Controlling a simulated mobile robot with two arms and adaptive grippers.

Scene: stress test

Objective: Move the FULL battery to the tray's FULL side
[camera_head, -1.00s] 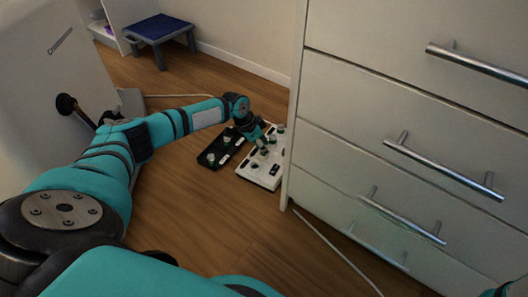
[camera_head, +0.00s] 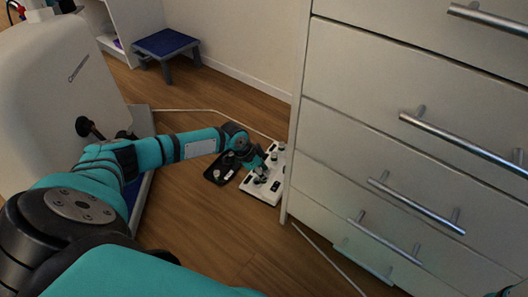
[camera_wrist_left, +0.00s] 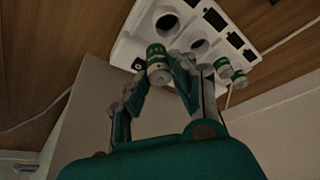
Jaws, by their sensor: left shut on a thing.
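My left gripper (camera_head: 259,174) is low over the white board (camera_head: 272,196) on the floor beside the drawers. In the left wrist view my left gripper (camera_wrist_left: 157,88) is shut on a green battery with a pale end (camera_wrist_left: 158,64), at the edge of the white board (camera_wrist_left: 128,45). I cannot read whether it is marked full. Dark round holes (camera_wrist_left: 167,22) show in the board. Two other green batteries (camera_wrist_left: 223,68) (camera_wrist_left: 239,77) stand to the right. My right gripper is out of view.
A white drawer cabinet (camera_head: 390,80) with metal handles (camera_head: 415,205) stands close on the right. A blue-topped stool (camera_head: 165,42) is at the back. A pale cable (camera_head: 215,112) runs along the floor. Open wooden floor (camera_head: 215,230) lies in front.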

